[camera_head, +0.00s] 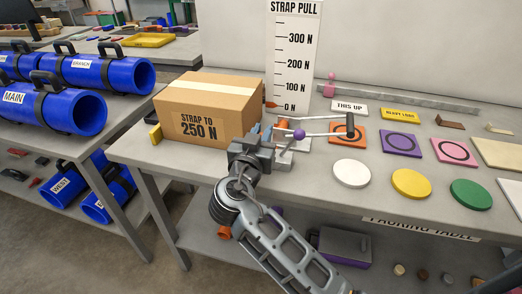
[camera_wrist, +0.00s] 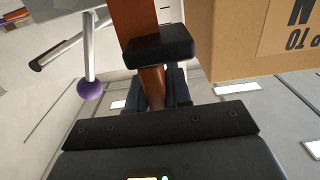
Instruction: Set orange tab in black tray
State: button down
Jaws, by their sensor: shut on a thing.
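My gripper (camera_head: 266,136) is at the front edge of the packing table, just right of the cardboard box. In the wrist view, my gripper (camera_wrist: 160,70) is shut on an orange-brown strip (camera_wrist: 136,18), which runs between its black finger pads and up out of the picture. I cannot tell if this strip is the orange tab. An orange pointer (camera_head: 271,105) sits near the 0 N mark of the strap pull scale (camera_head: 297,50). I cannot make out a black tray in either view.
The cardboard box (camera_head: 209,108) stands close left of my gripper. A metal tensioner with a purple ball (camera_head: 299,134) is close right; the ball also shows in the wrist view (camera_wrist: 90,90). An orange square (camera_head: 340,140) and coloured discs lie farther right. Blue pipes (camera_head: 50,108) are left.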

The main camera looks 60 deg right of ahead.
jog(key=shift+f, duration=2.35)
jog(key=shift+f+b, duration=0.2)
jog(key=shift+b, duration=0.25)
jog(key=c, duration=1.1)
grip_release()
jog(key=shift+o, duration=0.2)
jog(key=shift+r+p, duration=0.25)
jog(key=shift+p, duration=0.45)
